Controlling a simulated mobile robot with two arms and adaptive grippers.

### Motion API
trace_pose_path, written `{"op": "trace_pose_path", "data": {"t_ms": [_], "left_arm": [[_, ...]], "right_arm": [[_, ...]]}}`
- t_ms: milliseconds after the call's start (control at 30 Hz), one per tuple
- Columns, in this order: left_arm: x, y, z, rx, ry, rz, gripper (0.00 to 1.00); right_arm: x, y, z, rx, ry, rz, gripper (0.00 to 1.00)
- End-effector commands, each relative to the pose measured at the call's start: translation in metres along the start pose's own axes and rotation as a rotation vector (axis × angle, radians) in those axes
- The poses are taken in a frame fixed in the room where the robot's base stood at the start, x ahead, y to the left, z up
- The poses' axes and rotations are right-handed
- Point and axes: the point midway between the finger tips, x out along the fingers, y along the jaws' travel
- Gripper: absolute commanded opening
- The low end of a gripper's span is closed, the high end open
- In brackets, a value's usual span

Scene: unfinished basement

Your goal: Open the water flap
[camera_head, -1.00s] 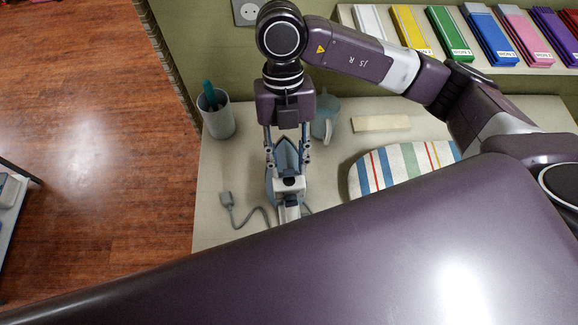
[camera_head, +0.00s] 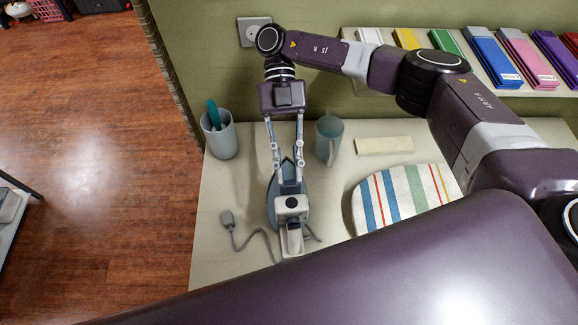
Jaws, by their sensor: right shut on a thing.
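A blue-grey clothes iron (camera_head: 275,207) with a pale grey top and handle lies on the pale worktop, its pointed nose toward the wall. My right gripper (camera_head: 290,184) reaches down over the front of the iron, its two long fingers coming together at the front of the pale upper part. It is shut on part of the iron there. The water flap is too small and too covered by the fingers to make out. My left gripper is not in view.
A grey cup (camera_head: 222,143) with a teal item stands left, a blue-grey jug (camera_head: 328,140) right of the gripper. A cream block (camera_head: 384,145) and striped ironing board (camera_head: 405,193) lie further right. The iron's cord and plug (camera_head: 228,219) lie left. Coloured boxes (camera_head: 490,58) line the shelf.

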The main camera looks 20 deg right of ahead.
Motion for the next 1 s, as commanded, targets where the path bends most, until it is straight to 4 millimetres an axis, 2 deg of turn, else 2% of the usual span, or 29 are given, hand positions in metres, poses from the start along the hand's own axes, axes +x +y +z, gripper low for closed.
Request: {"op": "trace_pose_path", "data": {"t_ms": [733,767,800,900,1000], "left_arm": [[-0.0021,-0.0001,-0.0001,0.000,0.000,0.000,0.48],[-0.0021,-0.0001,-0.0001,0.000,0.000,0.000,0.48],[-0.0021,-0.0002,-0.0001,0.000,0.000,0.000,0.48],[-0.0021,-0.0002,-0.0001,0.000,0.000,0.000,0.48],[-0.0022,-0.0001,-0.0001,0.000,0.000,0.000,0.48]], "right_arm": [[-0.0005,-0.0007,0.0041,0.002,0.058,-0.002,0.00],[-0.0005,-0.0007,0.0041,0.002,0.058,-0.002,0.19],[-0.0004,-0.0007,0.0042,0.003,0.058,-0.002,0.23],[-0.0005,-0.0006,0.0040,0.002,0.058,-0.002,0.34],[-0.0006,-0.0005,0.0039,0.002,0.059,-0.001,0.35]]}}
